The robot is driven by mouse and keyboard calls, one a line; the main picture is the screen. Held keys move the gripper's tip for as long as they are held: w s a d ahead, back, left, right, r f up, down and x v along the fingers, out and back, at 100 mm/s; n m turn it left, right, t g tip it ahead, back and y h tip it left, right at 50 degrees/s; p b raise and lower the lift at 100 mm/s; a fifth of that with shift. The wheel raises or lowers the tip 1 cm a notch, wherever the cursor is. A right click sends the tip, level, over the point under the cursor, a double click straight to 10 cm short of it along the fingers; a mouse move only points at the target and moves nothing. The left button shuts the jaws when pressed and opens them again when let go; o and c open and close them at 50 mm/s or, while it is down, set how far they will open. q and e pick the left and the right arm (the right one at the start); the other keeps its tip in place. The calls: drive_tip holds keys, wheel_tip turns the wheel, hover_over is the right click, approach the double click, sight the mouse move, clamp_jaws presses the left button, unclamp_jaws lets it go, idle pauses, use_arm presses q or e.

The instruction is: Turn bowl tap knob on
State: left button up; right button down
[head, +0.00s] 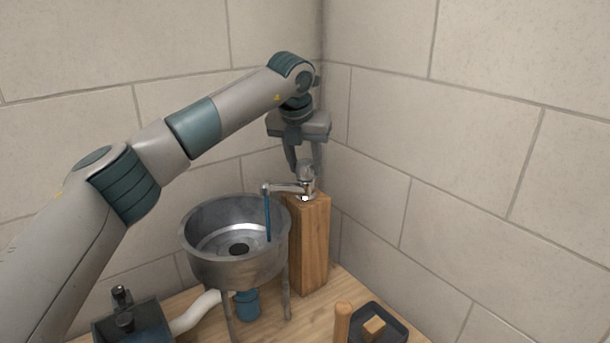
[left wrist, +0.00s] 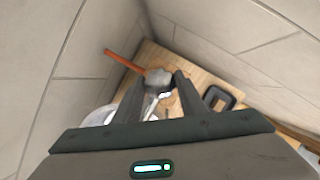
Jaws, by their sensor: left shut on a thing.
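The tap (head: 290,188) is chrome and stands on top of a wooden post, its spout reaching left over a round metal bowl (head: 205,272). A thin blue vertical stream (head: 268,220) runs from the spout end down into the bowl. The tap knob (head: 306,173) is on top of the tap; it also shows as a grey round shape in the left wrist view (left wrist: 158,78). My left gripper (head: 304,163) points down from above and is shut on the knob, one finger at each side. The far finger is partly hidden in the head view. My right gripper is not in view.
The wooden post (head: 310,245) stands close to the wall corner. A dark tray (head: 378,326) with a small wooden block and an upright wooden peg (head: 342,322) are at the lower right. A dark box with a white pipe (head: 197,312) is at the lower left.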

use_arm(q)
drive_tip(key=shift+n+y+b, duration=0.3)
drive_tip(key=shift+n+b, duration=0.3)
drive_tip(key=shift+n, duration=0.2)
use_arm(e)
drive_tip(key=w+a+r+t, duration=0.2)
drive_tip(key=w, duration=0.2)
use_arm(q)
drive_tip(key=shift+n+y+b, duration=0.3)
drive_tip(key=shift+n+b, duration=0.25)
drive_tip(key=shift+n, duration=0.15)
drive_tip(key=shift+r+n+y+b, duration=0.1)
drive_tip(key=shift+n+y+b, duration=0.5)
drive_tip(key=shift+n, duration=0.6)
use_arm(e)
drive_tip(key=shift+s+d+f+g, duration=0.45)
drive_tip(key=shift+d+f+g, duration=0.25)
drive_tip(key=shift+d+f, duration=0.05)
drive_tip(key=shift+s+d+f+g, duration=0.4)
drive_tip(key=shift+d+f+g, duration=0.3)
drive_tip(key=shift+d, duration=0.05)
use_arm(q)
drive_tip(key=o, duration=1.1)
drive_tip(key=shift+c, duration=0.2)
